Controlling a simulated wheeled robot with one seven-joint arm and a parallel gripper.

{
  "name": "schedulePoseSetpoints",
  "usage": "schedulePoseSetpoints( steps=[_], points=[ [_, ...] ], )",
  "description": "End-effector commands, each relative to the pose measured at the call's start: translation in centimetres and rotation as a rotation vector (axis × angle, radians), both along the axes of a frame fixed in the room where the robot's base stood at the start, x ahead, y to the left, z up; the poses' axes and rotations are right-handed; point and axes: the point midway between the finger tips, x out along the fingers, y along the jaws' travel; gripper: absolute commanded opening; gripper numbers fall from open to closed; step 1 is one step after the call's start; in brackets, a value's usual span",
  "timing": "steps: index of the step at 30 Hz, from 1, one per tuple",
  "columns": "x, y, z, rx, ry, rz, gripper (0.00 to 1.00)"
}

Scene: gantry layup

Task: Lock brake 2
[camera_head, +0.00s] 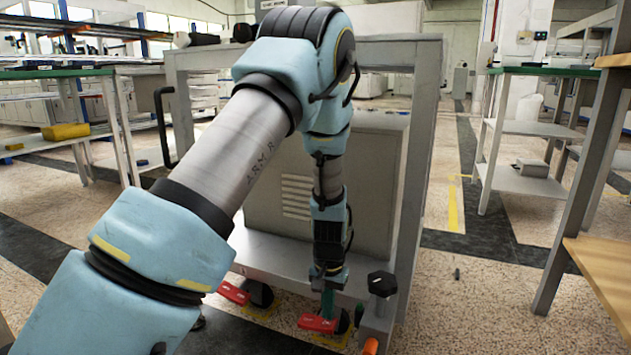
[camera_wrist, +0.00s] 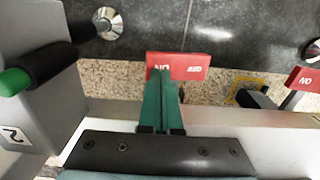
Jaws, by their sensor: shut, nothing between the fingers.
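A red brake pedal (camera_head: 318,324) sits low at the cart's near bottom edge, beside a dark caster. In the wrist view this red pedal (camera_wrist: 190,66) lies straight ahead of the fingers and carries upside-down ON and OFF lettering. My gripper (camera_head: 328,312) points down at it with shut, empty green fingers. In the wrist view the fingertips (camera_wrist: 166,78) overlap the pedal's lower edge, near the ON end; I cannot tell whether they touch. A second red pedal (camera_head: 233,292) is farther left, and one also shows at the wrist view's right edge (camera_wrist: 305,79). A plate marked 2 (camera_wrist: 14,136) is at left.
The grey cart (camera_head: 421,170) with its tall frame stands behind my gripper. A black knob (camera_head: 382,283) and an orange-ended handle (camera_head: 371,346) are close to its right. A green-ended black handle (camera_wrist: 15,80) is at the wrist view's left. Open floor lies right of the cart.

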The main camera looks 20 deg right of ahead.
Motion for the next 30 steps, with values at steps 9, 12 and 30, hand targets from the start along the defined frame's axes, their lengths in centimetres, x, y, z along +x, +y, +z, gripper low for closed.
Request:
schedulePoseSetpoints(
  steps=[9,12,30],
  points=[
    [0.0,0.0,-0.5,0.000,0.000,0.000,0.00],
    [0.0,0.0,-0.6,0.000,0.000,0.000,0.00],
    [0.0,0.0,-1.5,0.000,0.000,0.000,0.00]
  ],
)
